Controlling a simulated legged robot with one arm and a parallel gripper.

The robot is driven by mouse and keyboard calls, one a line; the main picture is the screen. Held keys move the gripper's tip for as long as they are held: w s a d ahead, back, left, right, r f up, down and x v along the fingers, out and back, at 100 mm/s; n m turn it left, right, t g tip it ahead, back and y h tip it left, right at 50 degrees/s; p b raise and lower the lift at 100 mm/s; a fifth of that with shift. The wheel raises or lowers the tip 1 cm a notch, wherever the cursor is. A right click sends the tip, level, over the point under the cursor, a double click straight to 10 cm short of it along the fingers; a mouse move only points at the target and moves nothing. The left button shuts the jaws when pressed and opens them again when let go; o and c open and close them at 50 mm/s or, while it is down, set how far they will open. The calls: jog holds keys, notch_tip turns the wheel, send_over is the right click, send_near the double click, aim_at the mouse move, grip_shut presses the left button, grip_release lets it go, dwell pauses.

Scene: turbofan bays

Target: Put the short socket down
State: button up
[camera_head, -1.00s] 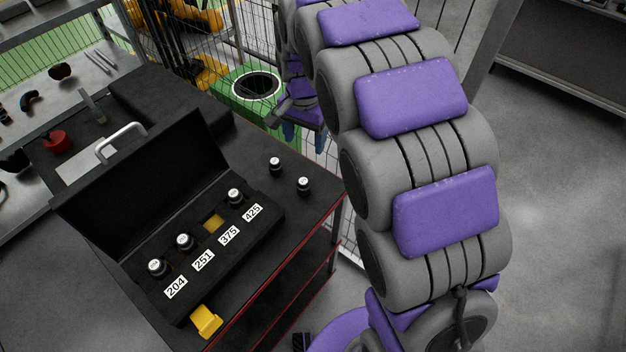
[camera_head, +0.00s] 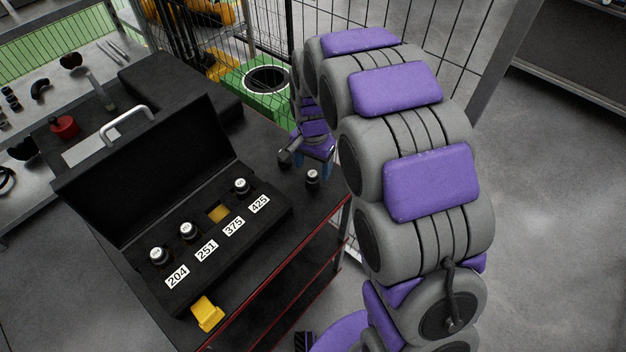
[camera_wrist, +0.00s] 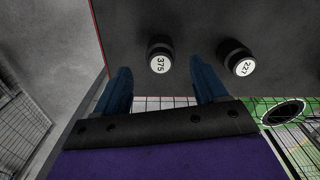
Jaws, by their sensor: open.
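Two sockets stand upright on the black cart top in the wrist view, one marked 375 (camera_wrist: 160,56) and one marked 227 (camera_wrist: 237,60). Which one is the short socket I cannot tell for sure. My gripper (camera_head: 311,164) is open with blue fingers, low over the cart's right edge. In the wrist view the 375 socket appears between the fingertips (camera_wrist: 161,72), and nothing is gripped. The 227 socket is outside the right finger. In the head view one socket (camera_head: 312,178) shows by the fingers; the other is hidden behind my gripper.
An open black case (camera_head: 150,180) on the cart holds three sockets in slots labelled 204, 251 and 425; the 375 slot (camera_head: 218,213) is empty. A yellow block (camera_head: 207,313) lies in front. A wire fence stands behind, with a green bin (camera_head: 266,80).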

aim_at(311, 173)
jog(key=f, duration=0.3)
jog(key=shift+a, duration=0.3)
jog(key=shift+d+r, duration=0.1)
jog(key=shift+d, duration=0.05)
jog(key=shift+d, duration=0.1)
jog(key=c, duration=0.3)
grip_shut()
jog(key=shift+r+p, duration=0.4)
jog(key=shift+r, duration=1.25)
jog(key=shift+s+r, duration=0.15)
jog(key=shift+r, duration=0.1)
jog(key=s+d+r+p, duration=0.1)
jog(key=s+d+p, duration=0.1)
jog(key=s, duration=1.3)
jog(key=shift+s+d+p, duration=0.2)
jog(key=shift+d+p, duration=0.05)
jog(key=shift+p, duration=0.05)
